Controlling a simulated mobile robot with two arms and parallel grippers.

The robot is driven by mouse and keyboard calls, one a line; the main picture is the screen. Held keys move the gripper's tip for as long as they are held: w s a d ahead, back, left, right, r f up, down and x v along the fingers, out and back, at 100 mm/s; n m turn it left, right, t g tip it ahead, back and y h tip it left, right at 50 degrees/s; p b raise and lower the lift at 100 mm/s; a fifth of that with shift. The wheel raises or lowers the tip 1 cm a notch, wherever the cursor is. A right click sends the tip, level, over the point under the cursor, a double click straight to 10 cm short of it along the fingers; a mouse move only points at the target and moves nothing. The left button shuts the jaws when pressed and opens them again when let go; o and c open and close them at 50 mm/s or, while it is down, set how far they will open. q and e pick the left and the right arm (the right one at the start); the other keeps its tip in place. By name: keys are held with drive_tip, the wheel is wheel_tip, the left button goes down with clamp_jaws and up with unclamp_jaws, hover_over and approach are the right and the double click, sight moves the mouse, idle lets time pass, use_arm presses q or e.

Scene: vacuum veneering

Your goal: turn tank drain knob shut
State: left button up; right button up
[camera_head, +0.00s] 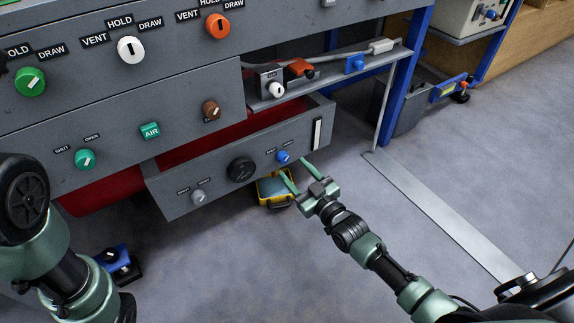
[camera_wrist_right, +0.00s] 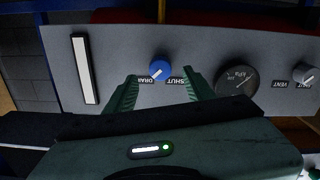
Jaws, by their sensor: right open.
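The drain knob (camera_head: 283,157) is a small blue round knob with a white pointer line on the lower grey front panel (camera_head: 220,180). In the right wrist view the blue knob (camera_wrist_right: 160,69) appears upside down, between the DRAIN and SHUT labels, its white line slanting toward the DRAIN side. My right gripper (camera_head: 295,167) is open and empty in front of that panel. In the wrist view its two green fingers (camera_wrist_right: 161,78) reach toward the panel on either side of the knob; contact is not visible. My left arm shows at the left, but its gripper is out of view.
On the same panel are a black gauge (camera_head: 241,170) and a grey vent knob (camera_head: 199,197). A yellow case (camera_head: 274,189) sits on the floor below. A shelf (camera_head: 340,75) juts out above, with a blue post (camera_head: 405,85) at right.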

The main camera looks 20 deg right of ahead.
sight(285, 160)
drive_tip(key=b+x, duration=0.2)
drive_tip(key=x, duration=0.1)
drive_tip(key=shift+w+a+f, duration=0.1)
drive_tip(key=shift+w+f, duration=0.05)
drive_tip(key=shift+w, duration=0.25)
drive_tip(key=shift+w+a, duration=0.1)
drive_tip(key=shift+w, duration=0.25)
clamp_jaws()
drive_tip(key=shift+r, duration=0.2)
